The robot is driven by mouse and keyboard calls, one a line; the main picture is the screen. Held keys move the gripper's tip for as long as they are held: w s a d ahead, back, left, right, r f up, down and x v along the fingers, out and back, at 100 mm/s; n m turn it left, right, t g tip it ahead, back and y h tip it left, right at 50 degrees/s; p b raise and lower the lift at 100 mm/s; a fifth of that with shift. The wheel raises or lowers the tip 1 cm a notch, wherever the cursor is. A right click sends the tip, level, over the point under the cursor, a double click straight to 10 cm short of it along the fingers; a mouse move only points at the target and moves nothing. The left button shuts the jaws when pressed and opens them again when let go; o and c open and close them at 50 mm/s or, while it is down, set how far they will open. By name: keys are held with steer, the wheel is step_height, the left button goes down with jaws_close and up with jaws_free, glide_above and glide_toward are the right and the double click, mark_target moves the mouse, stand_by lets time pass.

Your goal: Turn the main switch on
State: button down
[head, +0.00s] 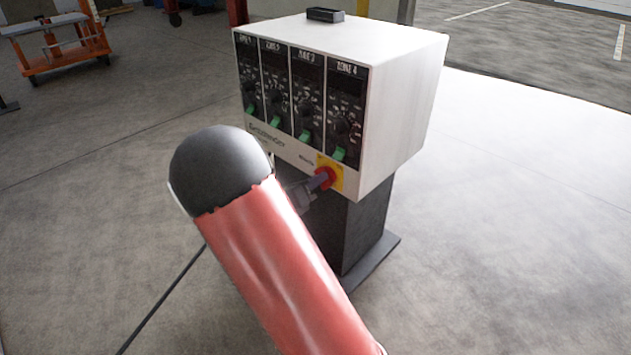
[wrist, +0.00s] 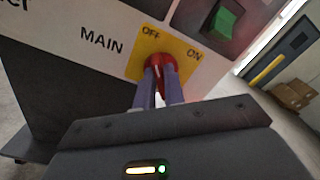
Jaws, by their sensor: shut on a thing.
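The main switch is a red rotary knob (head: 327,177) on a yellow plate (head: 336,187) at the lower right of the controller's front. In the wrist view the knob (wrist: 160,66) sits between the printed OFF at upper left and ON at right on the yellow plate (wrist: 139,66). My gripper (head: 317,183) is shut on the knob, with its two fingers (wrist: 162,84) on either side of it. The knob's ridge looks roughly upright in the wrist view, but the fingers partly hide it, so I cannot tell its exact setting.
The white controller box (head: 400,95) has several zone panels with green switches (head: 340,154) just above the knob. It stands on a dark pedestal (head: 366,225). An orange cart (head: 65,65) is far off at the left. Open floor lies to the right.

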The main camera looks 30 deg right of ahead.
steer(key=m+b, duration=0.4)
steer(key=m, duration=0.1)
steer(key=m+b, duration=0.4)
steer(key=m, duration=0.2)
steer(key=m+b, duration=0.4)
steer(key=m, duration=0.1)
steer(key=shift+s+d+f+b, duration=0.1)
steer(key=shift+s+f+b, duration=0.05)
steer(key=shift+s+b, duration=0.25)
steer(key=shift+m, duration=0.4)
steer(key=c, duration=1.5)
jaws_free()
steer(key=v, duration=0.7)
steer(key=shift+s+a+p, duration=0.1)
steer(key=shift+a+p, duration=0.2)
steer(key=shift+a, duration=0.1)
